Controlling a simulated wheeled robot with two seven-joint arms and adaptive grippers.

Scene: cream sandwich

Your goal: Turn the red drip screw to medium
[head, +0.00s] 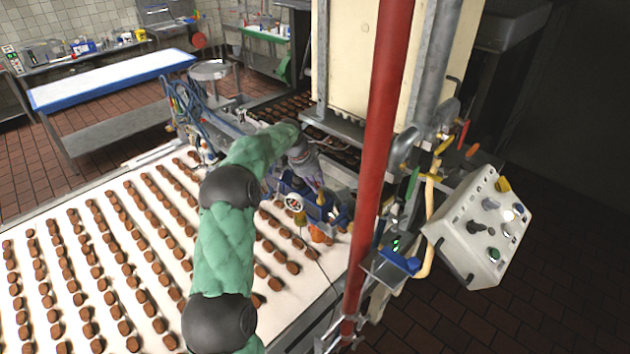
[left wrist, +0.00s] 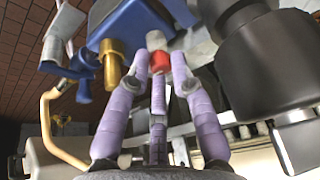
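The red drip screw (left wrist: 159,62) shows in the left wrist view, below a pale tip on a blue machine part (left wrist: 122,22). My left gripper (left wrist: 160,66) has purple fingers that close in on the screw. Two fingertips flank it with no clear gap, and a third finger points at it from below. In the head view my left gripper (head: 310,178) is at the machine by the conveyor's far right edge. There the red screw is too small or hidden to make out. The screw's setting cannot be read. My right gripper is in neither view.
A brass-coloured screw (left wrist: 112,68) is just left of the red one. A conveyor (head: 24,241) with rows of brown pieces lies under my left arm. A red post (head: 371,165) and a control box (head: 480,232) stand to the right.

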